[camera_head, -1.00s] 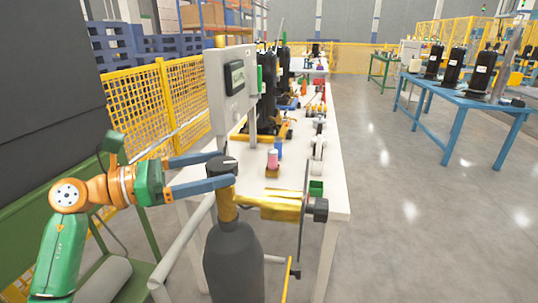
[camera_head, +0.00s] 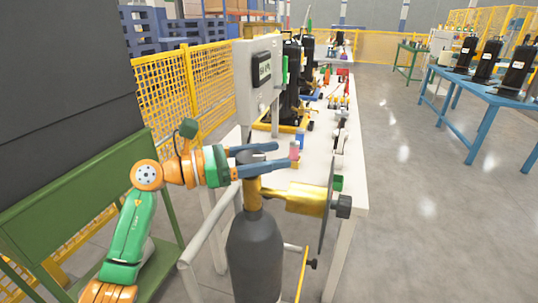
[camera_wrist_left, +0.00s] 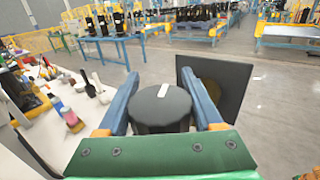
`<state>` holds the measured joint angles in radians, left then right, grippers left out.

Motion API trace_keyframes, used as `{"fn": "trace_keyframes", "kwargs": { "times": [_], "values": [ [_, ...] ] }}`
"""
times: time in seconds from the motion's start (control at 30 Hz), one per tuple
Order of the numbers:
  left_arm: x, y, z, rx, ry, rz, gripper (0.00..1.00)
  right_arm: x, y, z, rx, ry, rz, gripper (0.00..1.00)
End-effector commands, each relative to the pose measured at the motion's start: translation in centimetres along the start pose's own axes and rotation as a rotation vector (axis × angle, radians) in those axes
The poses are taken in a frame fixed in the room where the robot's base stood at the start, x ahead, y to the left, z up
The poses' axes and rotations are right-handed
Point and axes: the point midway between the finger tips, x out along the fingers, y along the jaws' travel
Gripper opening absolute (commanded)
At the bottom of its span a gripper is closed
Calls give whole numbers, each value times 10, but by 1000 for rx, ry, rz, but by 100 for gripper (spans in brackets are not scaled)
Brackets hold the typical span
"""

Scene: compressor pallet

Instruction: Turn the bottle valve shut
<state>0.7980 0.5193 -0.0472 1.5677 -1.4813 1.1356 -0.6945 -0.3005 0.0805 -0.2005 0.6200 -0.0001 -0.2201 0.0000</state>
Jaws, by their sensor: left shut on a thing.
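A dark grey bottle (camera_head: 255,258) stands upright in the lower middle of the head view. A round dark valve knob (camera_wrist_left: 161,107) with a white mark on top sits between the two blue fingers of my left gripper (camera_wrist_left: 160,74) in the left wrist view. In the head view my left gripper (camera_head: 286,156) reaches in from the left across the bottle's top, one finger on each side of the knob. The knob is mostly hidden there. My right gripper is out of view.
A white workbench (camera_head: 340,190) with small parts and dark cylinders stands behind the bottle. A grey panel box (camera_head: 258,85) rises close beyond the gripper. A green bench (camera_head: 70,195) is left, a blue table (camera_head: 480,95) right. The floor between is clear.

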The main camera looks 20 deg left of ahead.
Motion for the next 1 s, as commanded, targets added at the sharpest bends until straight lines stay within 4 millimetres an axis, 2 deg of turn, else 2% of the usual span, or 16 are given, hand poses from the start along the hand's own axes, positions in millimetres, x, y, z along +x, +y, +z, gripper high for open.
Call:
{"fn": "trace_keyframes", "kwargs": {
  "times": [0.17,0.4,0.83,0.87,0.93,1.0],
  "values": [
    [0,-2,-4,-4,5,-117,12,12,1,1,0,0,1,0],
    [-1,-11,0,-4,4,-319,12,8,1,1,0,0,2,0],
    [-2,-13,-1,0,1,-364,12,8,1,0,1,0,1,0],
    [-2,-13,-1,0,1,-364,76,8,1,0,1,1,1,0],
    [-2,-13,-1,0,1,-363,95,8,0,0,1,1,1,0],
    [-2,-13,0,0,1,-362,98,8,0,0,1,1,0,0]
  ]
}}
